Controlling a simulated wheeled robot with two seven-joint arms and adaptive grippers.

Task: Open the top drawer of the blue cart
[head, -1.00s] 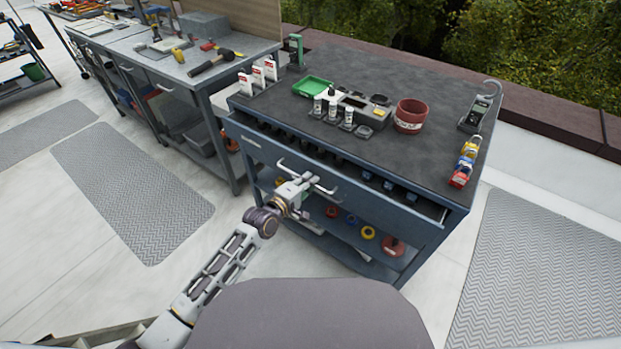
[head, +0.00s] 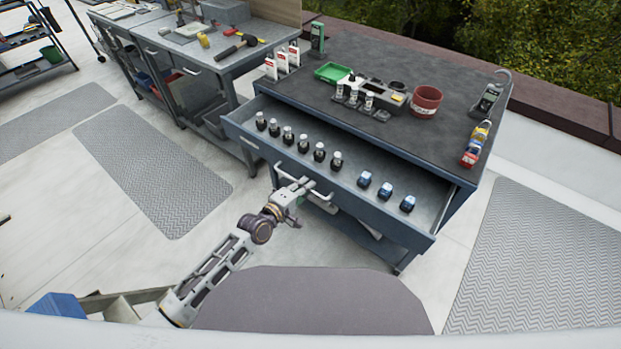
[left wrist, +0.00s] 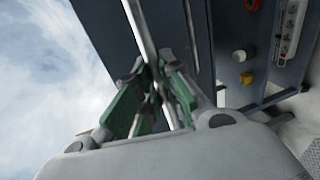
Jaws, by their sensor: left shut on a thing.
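The blue cart (head: 402,140) stands ahead with its dark top facing me in the head view. Its top drawer (head: 375,222) is pulled well out, showing several dark bottles with pale caps (head: 303,143) and 3 blue-topped items (head: 386,190) in a row. My left gripper (head: 301,188) is at the light bar handle (head: 290,174) on the drawer front. In the left wrist view the green-padded fingers (left wrist: 155,92) are shut around the handle bar (left wrist: 140,30). My right gripper is not in view.
On the cart top are a green tray (head: 331,72), a red cup (head: 426,101), a meter (head: 487,101) and coloured padlocks (head: 475,144). A grey workbench (head: 215,58) stands at the left. Floor mats (head: 150,178) lie on both sides of the cart.

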